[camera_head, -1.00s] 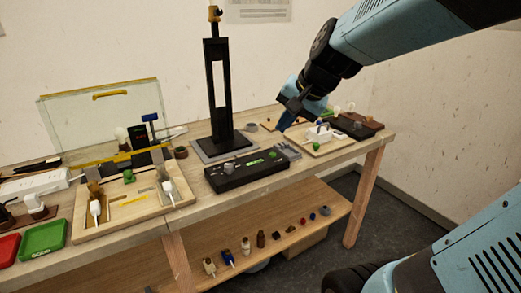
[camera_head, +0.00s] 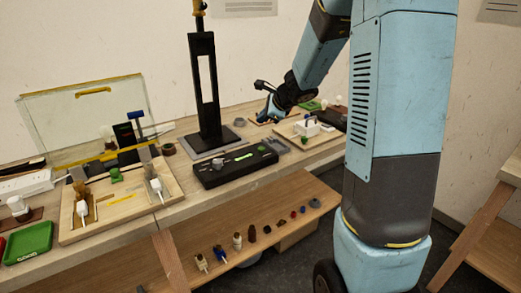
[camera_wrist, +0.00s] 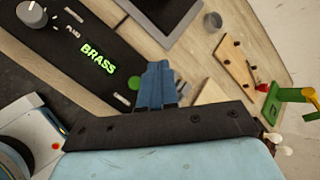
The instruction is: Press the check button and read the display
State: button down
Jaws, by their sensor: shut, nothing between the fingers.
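The black tester box (camera_head: 210,178) lies on the bench with a grey knob (camera_head: 217,163), a lit green display and a round green button (camera_head: 262,149) on its top. In the wrist view the display (camera_wrist: 98,59) reads "BRASS" in green letters. My gripper (camera_head: 266,117) is shut and empty, above and behind the box's right end in the head view. I cannot tell whether it touches the button.
A black stand (camera_head: 207,95) rises behind the box. A wooden board (camera_head: 70,228) with lamp parts lies to the left, and a tray with a white block (camera_head: 307,128) to the right. Several small parts, including a brown bottle (camera_head: 253,233), stand on the lower shelf.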

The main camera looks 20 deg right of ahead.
aim_at(263, 149)
jog(key=shift+f, duration=0.15)
jog(key=shift+f, duration=4.25)
jog(key=shift+f, duration=0.7)
jog(key=shift+r, duration=0.8)
jog(key=shift+r, duration=0.1)
jog(key=shift+r, duration=2.4)
